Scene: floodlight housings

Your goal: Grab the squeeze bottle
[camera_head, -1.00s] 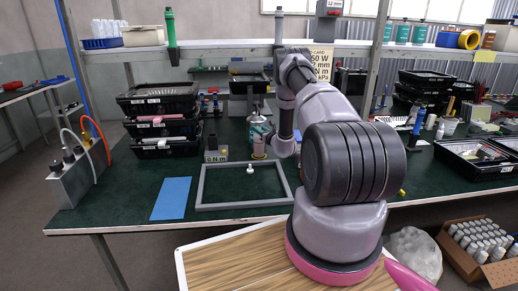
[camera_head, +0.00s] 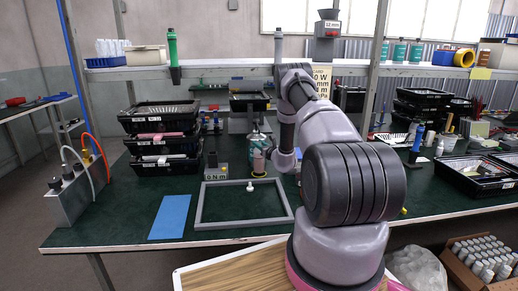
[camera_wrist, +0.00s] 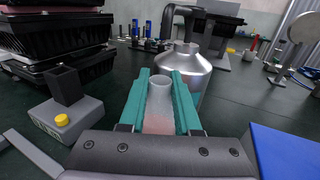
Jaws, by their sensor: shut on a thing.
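The squeeze bottle (camera_wrist: 158,108) is a pale, translucent bottle with a pinkish lower part in the wrist view. It stands upright between the two teal fingers of my gripper (camera_wrist: 160,95), which are shut on it. In the head view the pinkish squeeze bottle (camera_head: 258,161) shows below my gripper (camera_head: 258,144), behind the grey frame. Its base is hidden in the wrist view, and I cannot tell if it touches the table.
A silver metal bottle (camera_wrist: 187,66) stands just beyond the squeeze bottle. A grey box with a yellow button (camera_wrist: 65,112) and stacked black trays (camera_head: 163,136) are to the left. A grey frame (camera_head: 243,224) and a blue mat (camera_head: 170,217) lie in front.

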